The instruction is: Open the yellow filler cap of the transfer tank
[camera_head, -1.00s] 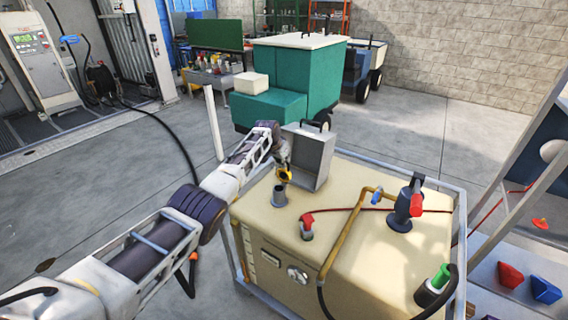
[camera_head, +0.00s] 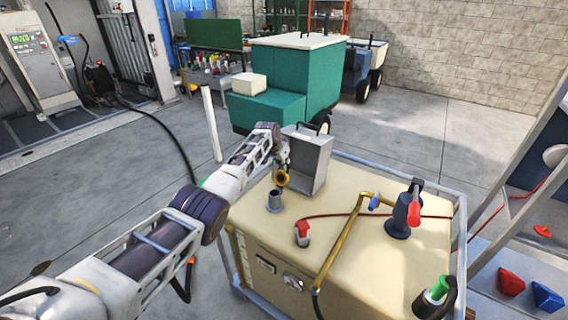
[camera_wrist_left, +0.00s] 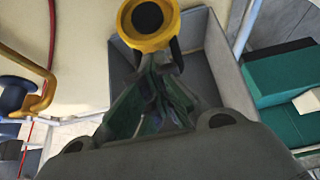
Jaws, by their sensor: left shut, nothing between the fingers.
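The yellow filler cap (camera_head: 282,179) is a yellow ring with a dark centre, tilted up beside the grey filler neck (camera_head: 274,200) on the beige transfer tank (camera_head: 350,255). The neck's dark mouth shows uncovered in the head view. My left gripper (camera_head: 282,163) is shut and empty, just above and behind the cap. In the left wrist view the cap (camera_wrist_left: 150,24) shows at the top, just beyond the fingertips (camera_wrist_left: 152,68). I cannot tell whether they touch it. My right gripper is not in view.
A grey open box (camera_head: 308,160) stands right behind the gripper on the tank top. A red-capped fitting (camera_head: 302,232), a brass pipe (camera_head: 345,240) and a dark pump with a red handle (camera_head: 405,212) stand on the tank. A white post (camera_head: 211,123) rises behind my arm.

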